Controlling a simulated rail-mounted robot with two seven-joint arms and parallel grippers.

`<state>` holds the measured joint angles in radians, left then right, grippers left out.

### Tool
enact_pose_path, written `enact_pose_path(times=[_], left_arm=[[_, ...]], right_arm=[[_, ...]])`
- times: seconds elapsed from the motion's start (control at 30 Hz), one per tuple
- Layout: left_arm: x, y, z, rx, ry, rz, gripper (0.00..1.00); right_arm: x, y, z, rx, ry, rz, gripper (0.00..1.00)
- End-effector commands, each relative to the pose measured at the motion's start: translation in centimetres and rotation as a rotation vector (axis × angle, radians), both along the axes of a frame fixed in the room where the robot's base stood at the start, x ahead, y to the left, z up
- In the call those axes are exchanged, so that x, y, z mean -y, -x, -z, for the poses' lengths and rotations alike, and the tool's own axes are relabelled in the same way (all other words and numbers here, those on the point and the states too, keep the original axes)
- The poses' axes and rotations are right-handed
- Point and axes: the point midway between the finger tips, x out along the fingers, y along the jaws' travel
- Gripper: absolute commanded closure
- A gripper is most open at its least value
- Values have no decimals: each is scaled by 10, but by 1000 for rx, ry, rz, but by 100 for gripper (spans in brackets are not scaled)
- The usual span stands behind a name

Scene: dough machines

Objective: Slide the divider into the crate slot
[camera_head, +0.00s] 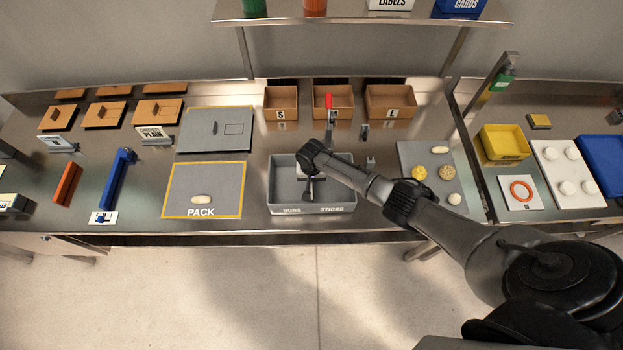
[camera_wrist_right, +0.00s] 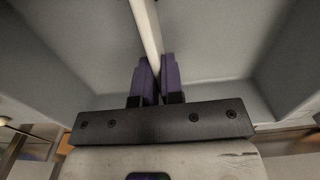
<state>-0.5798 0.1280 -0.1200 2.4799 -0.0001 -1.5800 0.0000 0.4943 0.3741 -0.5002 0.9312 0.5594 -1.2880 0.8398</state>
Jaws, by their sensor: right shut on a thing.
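The grey crate (camera_head: 285,209) stands at the front of the bench, with BUNS and STICKS on its front wall. My right arm reaches over it, and my right gripper (camera_head: 309,190) points down inside its outline. In the right wrist view, the purple fingers of this gripper (camera_wrist_right: 157,82) are shut on the edge of a thin pale divider (camera_wrist_right: 146,28). The crate's grey inside walls (camera_wrist_right: 230,35) show on both sides of it. The divider's lower edge and the slot are hidden, so I cannot tell whether they meet. My left gripper is not in view.
A grey PACK mat (camera_head: 225,180) with a bun lies left of the crate. A grey tray (camera_head: 405,155) with several dough pieces lies to the right.

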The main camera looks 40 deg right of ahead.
Motion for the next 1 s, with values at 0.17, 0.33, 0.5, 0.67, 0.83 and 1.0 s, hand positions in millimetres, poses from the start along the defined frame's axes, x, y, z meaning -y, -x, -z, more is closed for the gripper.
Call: enact_pose_path(times=[0.17,0.33,0.5,0.67,0.83,1.0], left_arm=[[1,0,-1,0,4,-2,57],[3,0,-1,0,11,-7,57],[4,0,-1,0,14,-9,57],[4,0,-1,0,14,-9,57],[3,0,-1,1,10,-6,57],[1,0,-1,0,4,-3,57]], right_arm=[[0,0,-1,0,0,0,100],[0,0,-1,0,0,0,100],[0,0,-1,0,0,0,85],[0,0,-1,0,0,1,70],[0,0,-1,0,0,1,62],[0,0,-2,0,0,0,62]])
